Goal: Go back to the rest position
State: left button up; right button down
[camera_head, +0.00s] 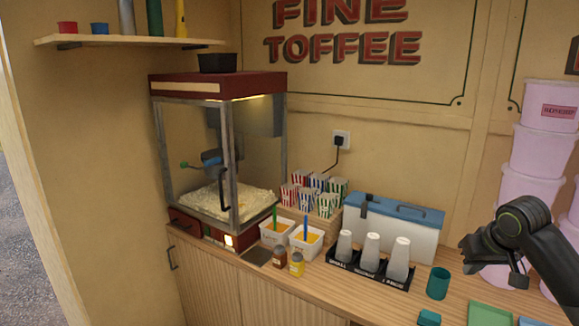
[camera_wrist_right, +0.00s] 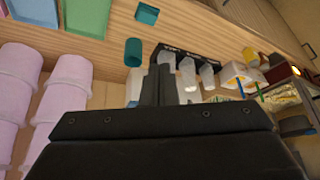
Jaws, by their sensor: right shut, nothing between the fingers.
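My right gripper (camera_head: 465,245) is at the right of the head view, in front of the wall and above the counter. It is shut with nothing between its fingers. In the right wrist view its closed fingers (camera_wrist_right: 158,85) stand up in the middle, with the counter things beyond them. A green cup (camera_head: 438,283) stands on the counter to the left of and below the right arm, apart from it. My left gripper is not in view.
A popcorn machine (camera_head: 195,155) stands at the left. A cup rack (camera_head: 345,269), sauce tubs (camera_head: 306,243) and a blue-lidded cool box (camera_head: 392,230) line the counter (camera_head: 330,298). Pink tub stacks (camera_head: 545,150) stand close behind the right arm. Free air lies left of the gripper.

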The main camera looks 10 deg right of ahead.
jog(key=w+d+f+m+b, duration=0.1)
jog(key=w+d+f+b, duration=0.15)
jog(key=f, duration=1.15)
jog(key=s+f+g+b, duration=0.15)
jog(key=s+f, duration=0.35)
jog(key=f, duration=1.2)
jog(key=s+f+b, duration=0.3)
jog(key=s+f, duration=0.1)
jog(key=f, duration=1.2)
jog(key=s+a+f+g+h+b, duration=0.15)
jog(key=s+a+f, duration=0.25)
jog(key=s+f, duration=0.75)
jog(key=s+a+f+y+b, duration=0.1)
jog(key=s+a+f+b, duration=0.2)
jog(key=s+f, duration=0.8)
pick_arm(q)
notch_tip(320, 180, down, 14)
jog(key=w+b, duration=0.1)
jog(key=b, duration=0.1)
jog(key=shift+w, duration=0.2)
pick_arm(e)
jog(key=s+a+f+n, duration=0.1)
jog(key=s+a+f, duration=0.4)
jog(key=s, duration=0.3)
jog(key=s+a+f+n+g, duration=0.1)
jog(key=s+a+f, duration=0.3)
jog(key=s+a, duration=0.3)
jog(key=shift+s+f+n, duration=0.3)
jog(key=shift+s+f, duration=0.05)
jog(key=shift+s, duration=0.8)
